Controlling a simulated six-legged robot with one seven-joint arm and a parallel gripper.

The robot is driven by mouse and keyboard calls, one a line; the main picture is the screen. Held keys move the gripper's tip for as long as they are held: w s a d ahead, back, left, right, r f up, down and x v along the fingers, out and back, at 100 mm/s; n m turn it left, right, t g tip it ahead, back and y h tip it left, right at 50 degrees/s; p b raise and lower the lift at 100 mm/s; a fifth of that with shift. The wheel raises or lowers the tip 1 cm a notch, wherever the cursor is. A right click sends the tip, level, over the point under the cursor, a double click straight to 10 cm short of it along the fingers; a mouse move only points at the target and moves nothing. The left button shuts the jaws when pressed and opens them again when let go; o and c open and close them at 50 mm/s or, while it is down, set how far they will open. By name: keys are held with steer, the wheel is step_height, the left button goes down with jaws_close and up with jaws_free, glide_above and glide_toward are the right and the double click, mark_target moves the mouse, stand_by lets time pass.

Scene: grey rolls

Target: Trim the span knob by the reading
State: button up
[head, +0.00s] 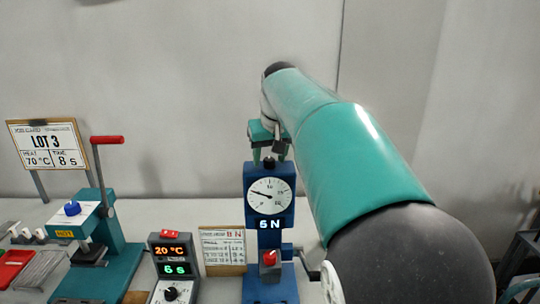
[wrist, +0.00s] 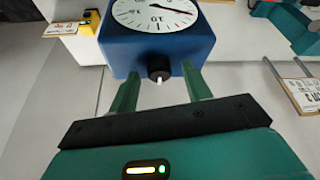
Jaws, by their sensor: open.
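The blue gauge (head: 269,212) stands upright near the middle of the head view, with a white round dial (head: 268,195). In the wrist view a black knob with a white mark (wrist: 159,68), apparently the span knob, sticks out of the gauge's top face (wrist: 190,48). My gripper (head: 269,154) is open just above the gauge. In the wrist view my gripper (wrist: 161,84) has one green finger on each side of the knob, with visible gaps.
A teal press with a red-handled lever (head: 107,140) stands left, by a LOT 3 card (head: 46,145). A controller showing 20 °C and 6 s (head: 172,262) stands left of the gauge, with a paper card (head: 222,247) between. A red knob (head: 269,258) is low on the gauge stand.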

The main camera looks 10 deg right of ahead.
steer(key=shift+c, duration=0.2)
steer(key=c, duration=1)
steer(key=shift+o, duration=0.2)
steer(key=shift+m, duration=0.3)
steer(key=m+h, duration=0.1)
steer(key=m, duration=0.3)
steer(key=shift+a+h, duration=0.15)
steer(key=shift+h, duration=0.25)
steer(key=m, duration=0.2)
steer(key=m+g+h, duration=0.1)
steer(key=m, duration=0.1)
steer(key=shift+w+m+h, duration=0.15)
steer(key=shift+m+h, duration=0.15)
steer(key=m, duration=0.2)
steer(key=m+g+h, duration=0.1)
steer(key=m, duration=0.1)
steer(key=shift+w+a+m+g, duration=0.1)
steer(key=shift+m+g, duration=0.2)
steer(key=shift+w+m+g+h, duration=0.15)
steer(key=shift+m+g, duration=0.25)
steer(key=shift+m, duration=0.65)
steer(key=shift+s+m+g+h, duration=0.15)
steer(key=shift+m+g, duration=0.25)
steer(key=shift+m, duration=0.65)
steer(key=shift+w, duration=0.1)
